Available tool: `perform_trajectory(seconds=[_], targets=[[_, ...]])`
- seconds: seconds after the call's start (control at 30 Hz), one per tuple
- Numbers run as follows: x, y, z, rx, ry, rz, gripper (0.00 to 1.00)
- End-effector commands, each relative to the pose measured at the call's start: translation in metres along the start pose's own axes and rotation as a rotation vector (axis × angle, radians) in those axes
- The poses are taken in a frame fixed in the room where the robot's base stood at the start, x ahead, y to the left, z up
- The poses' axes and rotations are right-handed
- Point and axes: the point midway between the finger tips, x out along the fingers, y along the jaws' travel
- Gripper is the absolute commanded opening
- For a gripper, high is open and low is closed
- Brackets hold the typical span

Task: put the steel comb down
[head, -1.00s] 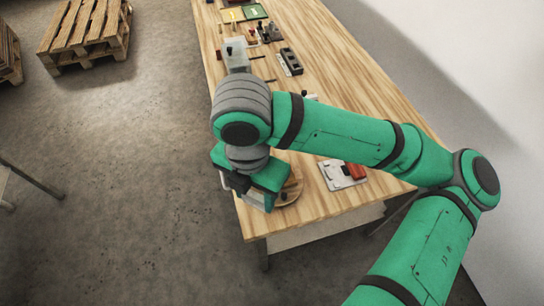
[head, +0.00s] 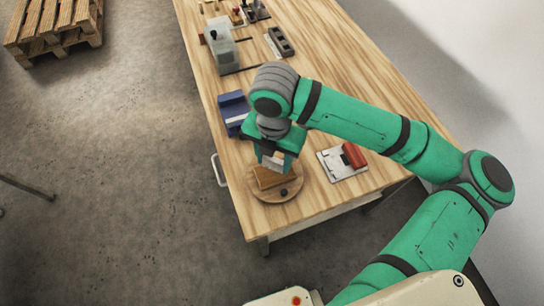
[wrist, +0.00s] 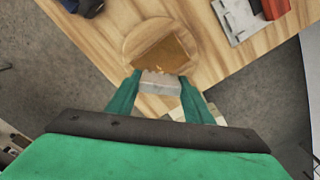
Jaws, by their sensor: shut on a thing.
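My gripper (head: 275,157) is shut on the steel comb (wrist: 160,86), a pale grey plate with a toothed edge. The comb sits between the two green fingers in the wrist view, and part of it shows under the gripper in the head view (head: 274,163). It is above or close to a brown block (head: 270,177) on a round wooden board (head: 293,187). I cannot tell whether the comb touches the block.
A white plate (head: 333,167) with a red block (head: 354,155) lies right of the board. A blue object (head: 233,110) stands behind it to the left, with a grey translucent box (head: 222,50) farther back. Bare tabletop lies in front of the plate.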

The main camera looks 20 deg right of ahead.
Motion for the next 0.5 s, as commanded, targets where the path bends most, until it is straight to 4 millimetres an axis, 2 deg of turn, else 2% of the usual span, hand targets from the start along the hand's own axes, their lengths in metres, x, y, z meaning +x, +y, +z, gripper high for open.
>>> perform_trajectory(seconds=[0.23, 0.4, 0.5], targets=[[0.013, -0.004, 0.007, 0.006, 0.001, -0.001, 0.21], [0.037, -0.006, 0.009, 0.009, 0.002, -0.001, 0.21], [0.044, -0.006, 0.009, 0.009, 0.0, 0.001, 0.21]])
